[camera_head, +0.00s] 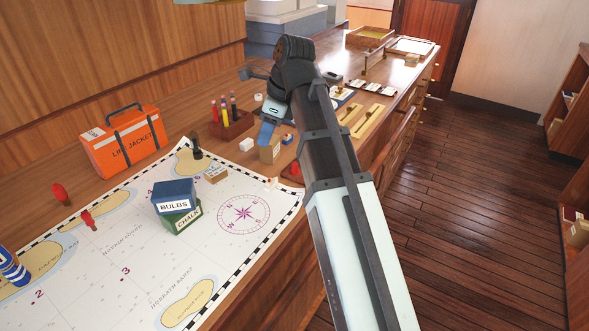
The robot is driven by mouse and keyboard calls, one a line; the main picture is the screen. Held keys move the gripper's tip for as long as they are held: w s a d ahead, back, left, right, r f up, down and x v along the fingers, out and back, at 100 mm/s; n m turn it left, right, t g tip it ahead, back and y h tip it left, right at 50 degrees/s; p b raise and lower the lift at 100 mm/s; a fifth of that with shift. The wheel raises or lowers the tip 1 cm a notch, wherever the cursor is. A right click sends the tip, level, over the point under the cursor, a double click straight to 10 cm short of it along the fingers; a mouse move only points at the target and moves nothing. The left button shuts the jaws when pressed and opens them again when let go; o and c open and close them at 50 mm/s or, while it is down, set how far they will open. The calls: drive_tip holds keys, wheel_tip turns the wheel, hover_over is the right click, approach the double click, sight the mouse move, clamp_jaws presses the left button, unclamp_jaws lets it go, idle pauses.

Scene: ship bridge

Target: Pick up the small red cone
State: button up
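The farther red piece (60,193) has a wide rounded top. The nearer red piece (88,219) is narrower. They are too small for me to tell which is a cone. My gripper (266,138) points down over the counter, well to the right of both pieces and above or beside a tan box (270,153). Its fingertips are too small and partly covered to show whether they are open or shut, or whether they touch the box.
A blue BULBS box (174,196) sits on a green CHALK box (183,221) mid-chart. An orange life jacket case (124,142) stands behind, near the wall. A pen holder (231,124) is left of my gripper. A blue striped object (12,268) is at the left edge.

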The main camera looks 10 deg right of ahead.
drive_tip(key=d+n, duration=0.2)
drive_tip(key=d, duration=0.2)
drive_tip(key=n+t+h, duration=0.2)
drive_tip(key=n+h, duration=0.1)
drive_tip(key=n, duration=1.9)
approach(295, 166)
drive_tip(key=f, duration=0.1)
drive_tip(key=w+f, duration=0.1)
drive_tip(key=f, duration=0.1)
drive_tip(key=shift+w+a+f+g, duration=0.1)
drive_tip(key=shift+w+g, duration=0.1)
drive_tip(key=shift+g, duration=0.1)
drive_tip(key=shift+w+f, duration=0.15)
drive_tip(key=shift+f, duration=0.25)
drive_tip(key=shift+f, duration=0.1)
